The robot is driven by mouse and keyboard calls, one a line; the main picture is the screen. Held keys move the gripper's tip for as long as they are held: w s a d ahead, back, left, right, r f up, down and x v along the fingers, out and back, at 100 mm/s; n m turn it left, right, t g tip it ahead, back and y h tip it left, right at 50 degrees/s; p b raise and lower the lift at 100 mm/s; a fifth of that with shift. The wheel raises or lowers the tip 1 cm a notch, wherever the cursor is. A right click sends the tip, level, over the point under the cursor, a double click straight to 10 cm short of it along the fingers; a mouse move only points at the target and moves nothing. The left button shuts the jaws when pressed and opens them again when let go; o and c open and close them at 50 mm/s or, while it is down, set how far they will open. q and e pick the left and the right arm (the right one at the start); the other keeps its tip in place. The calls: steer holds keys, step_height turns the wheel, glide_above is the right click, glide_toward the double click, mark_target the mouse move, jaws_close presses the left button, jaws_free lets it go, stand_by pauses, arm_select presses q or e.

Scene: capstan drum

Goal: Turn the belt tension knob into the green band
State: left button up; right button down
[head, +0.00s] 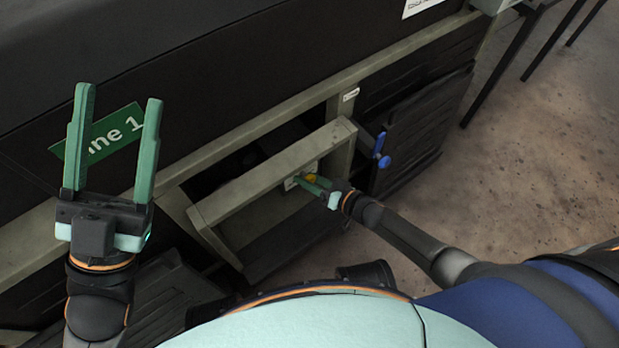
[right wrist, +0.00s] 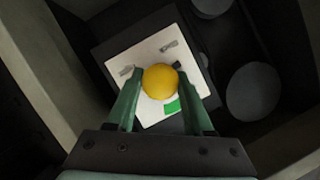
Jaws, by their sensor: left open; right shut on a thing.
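The yellow round knob (right wrist: 160,82) sits on a white plate (right wrist: 122,44) in the right wrist view. The green band (right wrist: 172,106) is a small patch on the plate, below and slightly right of the knob. My right gripper (right wrist: 160,88) is shut on the knob, one finger on each side. My left gripper (head: 114,105) is open and empty, raised at the left. Any pointer on the knob is hidden or too small to tell.
A beige metal frame (head: 270,172) surrounds the opening around the plate. A blue handle (head: 381,150) sticks out to the right, beside a dark panel (head: 425,125). A green sign (head: 120,130) is behind my left gripper. Brown floor (head: 530,160) is clear at right.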

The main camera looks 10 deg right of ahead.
steer(key=m+y, duration=0.2)
steer(key=m, duration=0.2)
steer(key=shift+d+f, duration=0.1)
steer(key=shift+y, duration=0.3)
stand_by(0.5)
steer(key=shift+c, duration=1.6)
jaws_free()
steer(key=p+v, duration=0.4)
steer(key=v, duration=0.8)
steer(key=shift+s, duration=0.2)
steer(key=shift+d, duration=0.15)
